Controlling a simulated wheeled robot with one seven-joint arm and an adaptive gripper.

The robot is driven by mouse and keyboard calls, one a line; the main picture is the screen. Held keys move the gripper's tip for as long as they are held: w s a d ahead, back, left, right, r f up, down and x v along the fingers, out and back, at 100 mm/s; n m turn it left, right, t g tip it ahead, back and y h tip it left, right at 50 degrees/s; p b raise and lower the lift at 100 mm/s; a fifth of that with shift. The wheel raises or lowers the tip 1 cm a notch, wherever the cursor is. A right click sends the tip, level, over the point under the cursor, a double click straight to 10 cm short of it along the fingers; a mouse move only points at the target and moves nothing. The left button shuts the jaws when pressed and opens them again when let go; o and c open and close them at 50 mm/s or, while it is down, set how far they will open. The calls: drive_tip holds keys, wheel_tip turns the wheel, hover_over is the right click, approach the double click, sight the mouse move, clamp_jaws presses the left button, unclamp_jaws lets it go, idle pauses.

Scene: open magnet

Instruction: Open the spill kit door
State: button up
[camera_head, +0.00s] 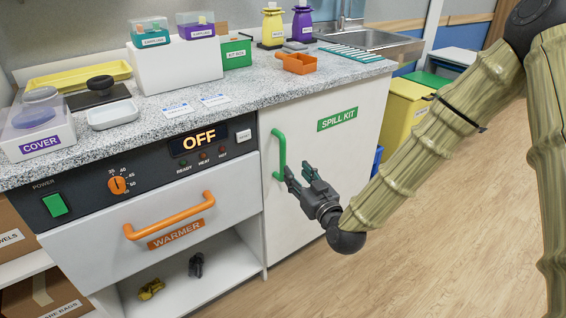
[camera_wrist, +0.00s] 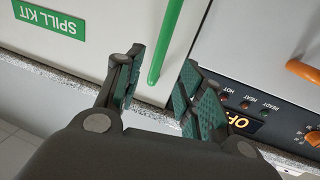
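The spill kit door (camera_head: 325,150) is a white cabinet front under the counter, with a green "SPILL KIT" label (camera_head: 337,119). It looks closed. Its green vertical handle (camera_head: 279,154) is on the door's left side. My gripper (camera_head: 299,178) is open, close to the lower part of the handle. In the wrist view, the green handle (camera_wrist: 168,38) reaches down toward the space between the open fingers (camera_wrist: 158,88), its end near the fingertips. I cannot tell whether a finger touches it. The label (camera_wrist: 48,18) also shows there, upside down.
Left of the door is the warmer drawer (camera_head: 160,225) with an orange handle (camera_head: 168,217) and a control panel reading OFF (camera_head: 198,139). The granite counter (camera_head: 240,95) overhangs above. Wood floor (camera_head: 440,220) is open at right, past a yellow bin (camera_head: 402,108).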

sight(284, 158)
drive_tip(key=b+x, duration=0.1)
drive_tip(key=x, duration=0.9)
drive_tip(key=shift+w, duration=0.15)
drive_tip(key=shift+f, duration=0.1)
clamp_jaws()
